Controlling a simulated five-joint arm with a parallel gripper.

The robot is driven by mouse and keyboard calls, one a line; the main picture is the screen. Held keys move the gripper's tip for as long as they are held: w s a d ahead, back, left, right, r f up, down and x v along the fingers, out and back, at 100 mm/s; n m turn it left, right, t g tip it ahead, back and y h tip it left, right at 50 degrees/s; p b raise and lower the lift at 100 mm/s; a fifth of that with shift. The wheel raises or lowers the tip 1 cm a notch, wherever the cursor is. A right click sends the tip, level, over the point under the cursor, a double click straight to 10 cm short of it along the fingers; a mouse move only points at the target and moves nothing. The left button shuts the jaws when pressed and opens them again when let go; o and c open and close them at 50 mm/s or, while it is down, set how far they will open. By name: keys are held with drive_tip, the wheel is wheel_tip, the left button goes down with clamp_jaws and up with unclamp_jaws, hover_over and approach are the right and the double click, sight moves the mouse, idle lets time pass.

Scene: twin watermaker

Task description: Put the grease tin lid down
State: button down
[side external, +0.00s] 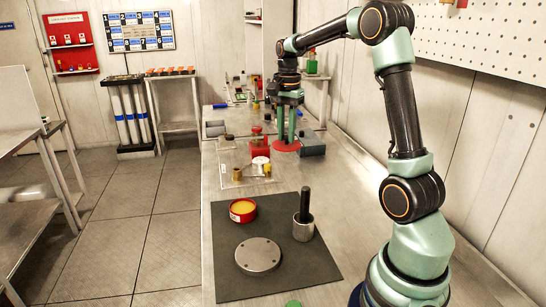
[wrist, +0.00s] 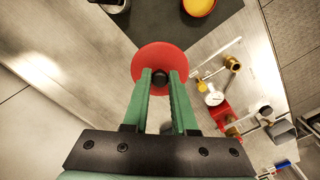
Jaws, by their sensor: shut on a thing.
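My gripper (side external: 286,137) points down over the far part of the bench. In the wrist view its green fingers (wrist: 162,72) are shut on the dark knob (wrist: 160,80) of the red, round grease tin lid (wrist: 160,54). The lid (side external: 286,147) looks roughly level and low in the side view; I cannot tell whether it touches the bench. The open red grease tin (side external: 243,211) with yellow grease sits on the dark mat (side external: 300,266). The tin also shows at the top of the wrist view (wrist: 198,5).
A metal disc with holes (side external: 257,256) and a metal cylinder with a black handle (side external: 303,222) are on the mat. A clear tray with brass fittings and a gauge (side external: 261,161) lies left of the lid. A dark grey box (side external: 312,144) stands close on its right.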

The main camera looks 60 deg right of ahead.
drive_tip(key=f, duration=1)
drive_tip(key=s+f, duration=0.1)
drive_tip(key=f, duration=0.4)
drive_tip(key=shift+d, duration=0.35)
drive_tip(key=shift+f, duration=2.65)
drive_tip(key=shift+f, duration=0.15)
drive_tip(key=c, duration=0.7)
unclamp_jaws()
wheel_tip(320, 180, up, 12)
drive_tip(key=s+a+r+n+t, duration=0.1)
drive_tip(key=a+r+n+t, duration=0.1)
drive_tip(key=a+r+n, duration=0.85)
drive_tip(key=s+a+n+t, duration=0.1)
drive_tip(key=s+a+n, duration=0.1)
drive_tip(key=a, duration=0.2)
drive_tip(key=s+a+n+t, duration=0.1)
drive_tip(key=s+a+n, duration=0.1)
drive_tip(key=a+n, duration=0.1)
drive_tip(key=s+a+r+n+t, duration=0.1)
drive_tip(key=s+a+n, duration=0.1)
drive_tip(key=a, duration=0.4)
drive_tip(key=shift+s+a+n+t, duration=0.1)
drive_tip(key=shift+s+n+t, duration=0.2)
drive_tip(key=shift+s, duration=0.3)
